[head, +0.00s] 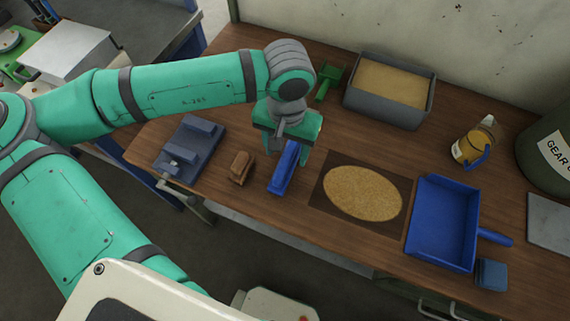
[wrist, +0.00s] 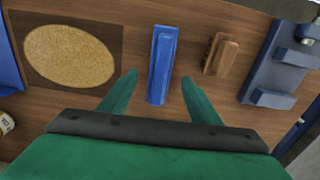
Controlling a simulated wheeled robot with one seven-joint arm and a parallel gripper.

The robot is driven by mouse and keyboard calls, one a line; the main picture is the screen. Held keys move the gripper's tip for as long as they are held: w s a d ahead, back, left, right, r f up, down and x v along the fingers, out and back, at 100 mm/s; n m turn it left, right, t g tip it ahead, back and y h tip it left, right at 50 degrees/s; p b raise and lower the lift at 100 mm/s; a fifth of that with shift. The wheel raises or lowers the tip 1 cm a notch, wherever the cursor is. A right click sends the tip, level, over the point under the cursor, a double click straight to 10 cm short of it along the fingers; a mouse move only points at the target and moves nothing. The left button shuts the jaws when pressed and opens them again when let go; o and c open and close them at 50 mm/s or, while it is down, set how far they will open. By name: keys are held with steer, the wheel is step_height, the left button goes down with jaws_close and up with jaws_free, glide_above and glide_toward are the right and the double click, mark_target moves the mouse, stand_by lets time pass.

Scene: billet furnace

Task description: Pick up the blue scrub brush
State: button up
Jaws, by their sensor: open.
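The blue scrub brush (head: 282,172) lies on the wooden bench as a long, narrow blue block. My gripper (head: 286,154) hangs over its far end, pointing down. In the wrist view the brush (wrist: 161,62) lies lengthwise between the two green fingers of my gripper (wrist: 160,77), with a gap on each side. The gripper is open and holds nothing. In the head view the gripper hides part of the brush's far end. How high the fingertips are above the bench is hard to tell.
A brown wooden block-like brush (head: 241,167) lies just left of the blue brush, and a grey-blue vise (head: 188,146) farther left. To the right are a dark mat (head: 322,197) with a grain pile, a blue dustpan (head: 445,222) and a small blue block (head: 491,274). A grey sand bin (head: 387,108) stands behind.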

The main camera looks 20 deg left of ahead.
mark_target(286, 159)
step_height(286, 159, down, 5)
steer(key=shift+a+f, duration=0.1)
steer(key=shift+a, duration=0.05)
steer(key=c, duration=1.2)
